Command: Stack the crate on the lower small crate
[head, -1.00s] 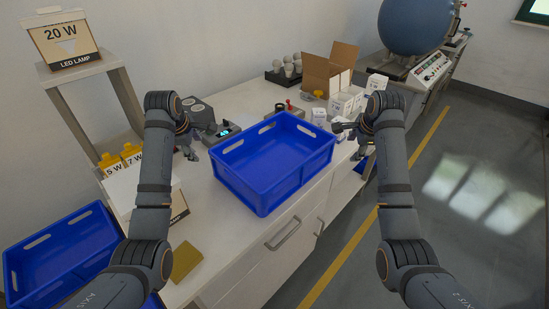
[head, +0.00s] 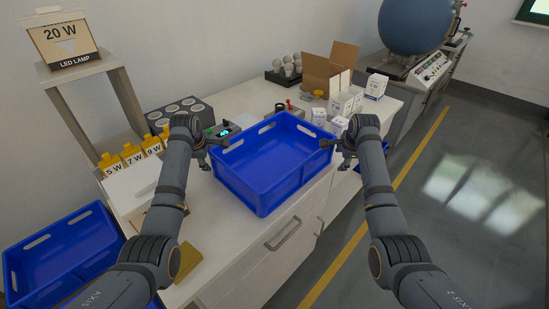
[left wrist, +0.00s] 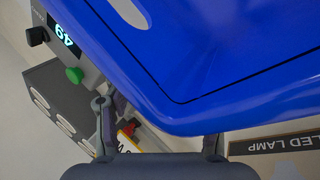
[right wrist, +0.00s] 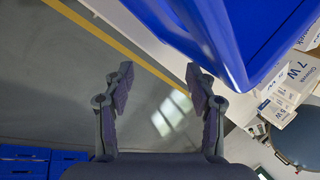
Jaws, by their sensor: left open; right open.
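An empty blue crate (head: 262,196) stands upright on the white bench, with handle slots in its walls. It also shows close up in the left wrist view (left wrist: 200,60) and the right wrist view (right wrist: 245,35). My left gripper (head: 212,150) is open at the crate's left side. My right gripper (head: 336,151) is open at its right side, with the wall near one finger in the right wrist view. I cannot tell whether either touches it. Another blue crate (head: 62,262) sits low at the left. Which crate is the lower small one is unclear.
White boxes (head: 340,105), an open carton (head: 325,72) and a bulb tray (head: 285,72) stand behind the crate. A tester with a lit display (head: 222,130) is beside it. Blue crates (right wrist: 40,160) show on the floor. A yellowish pad (head: 186,260) lies on the bench's front left.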

